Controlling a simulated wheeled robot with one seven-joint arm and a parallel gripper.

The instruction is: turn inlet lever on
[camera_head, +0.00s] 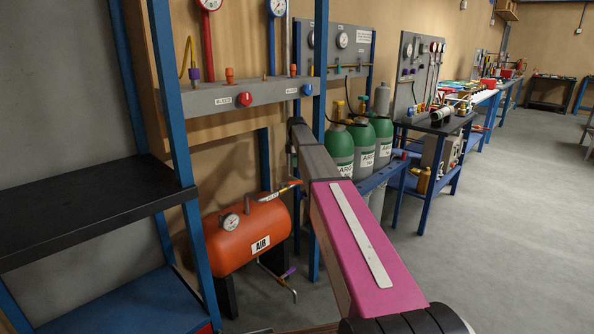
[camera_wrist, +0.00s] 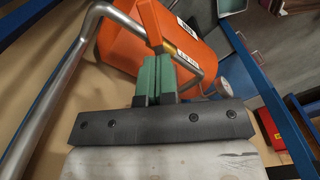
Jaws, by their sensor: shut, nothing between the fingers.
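The orange air tank (camera_head: 248,238) stands low by the wall in the head view, with a round gauge and an AIR label. An orange lever (camera_head: 290,187) sits on the pipework at its upper right; I take it for the inlet lever. In the wrist view the tank (camera_wrist: 118,47) lies beyond my gripper (camera_wrist: 155,60). The green fingers are shut and empty, in front of the tank and a bent metal pipe (camera_wrist: 196,76). The fingers cover part of the fittings, so contact cannot be told. In the head view my arm hides the gripper.
A thick bent metal pipe (camera_wrist: 60,95) runs along the left of the wrist view. A blue frame post (camera_head: 172,95) and black shelf (camera_head: 90,207) stand left of the tank. Green argon cylinders (camera_head: 362,146) stand behind my arm. The floor (camera_head: 510,215) at right is clear.

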